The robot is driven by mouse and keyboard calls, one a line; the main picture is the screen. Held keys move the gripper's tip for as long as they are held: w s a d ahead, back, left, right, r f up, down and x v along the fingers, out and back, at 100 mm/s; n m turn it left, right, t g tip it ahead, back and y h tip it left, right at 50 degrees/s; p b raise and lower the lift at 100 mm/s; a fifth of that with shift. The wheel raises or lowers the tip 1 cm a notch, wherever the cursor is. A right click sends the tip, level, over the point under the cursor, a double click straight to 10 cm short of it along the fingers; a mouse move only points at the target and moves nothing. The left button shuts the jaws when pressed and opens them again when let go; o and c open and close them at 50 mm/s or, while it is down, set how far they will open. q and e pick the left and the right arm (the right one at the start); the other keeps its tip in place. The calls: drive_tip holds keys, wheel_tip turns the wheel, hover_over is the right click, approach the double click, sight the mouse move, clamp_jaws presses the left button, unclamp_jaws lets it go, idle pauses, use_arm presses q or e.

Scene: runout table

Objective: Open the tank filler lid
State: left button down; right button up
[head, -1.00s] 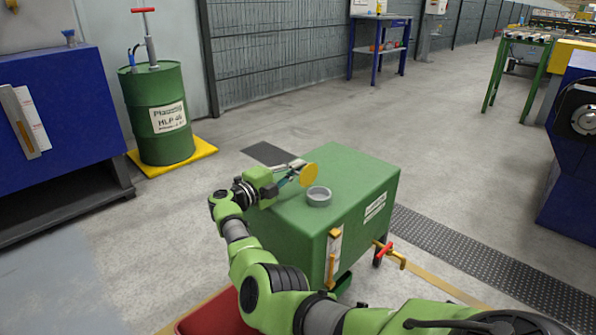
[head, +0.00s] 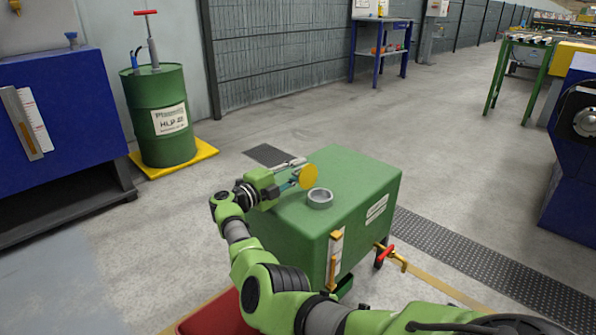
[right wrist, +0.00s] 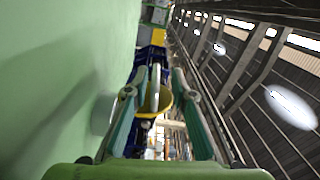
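The green tank (head: 350,180) stands on the floor in front of me. Its round grey filler neck (head: 320,199) on top is uncovered. The yellow disc lid (head: 309,176) stands raised and steeply tilted at the neck's far left side. My right gripper (head: 292,181) is just left of the lid, low over the tank top. In the right wrist view the fingers of this gripper (right wrist: 158,88) are apart, with the yellow lid (right wrist: 165,103) showing between and beyond them. Whether a finger touches the lid is unclear. My left gripper is out of view.
A sight gauge (head: 334,262) and a red-handled valve (head: 386,254) are on the tank's front. A green oil drum (head: 160,110) stands on a yellow base at the left, beside a blue cabinet (head: 60,120). The floor behind the tank is mostly clear.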

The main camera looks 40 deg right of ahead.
drive_tip(key=s+a, duration=0.1)
drive_tip(key=a, duration=1.1)
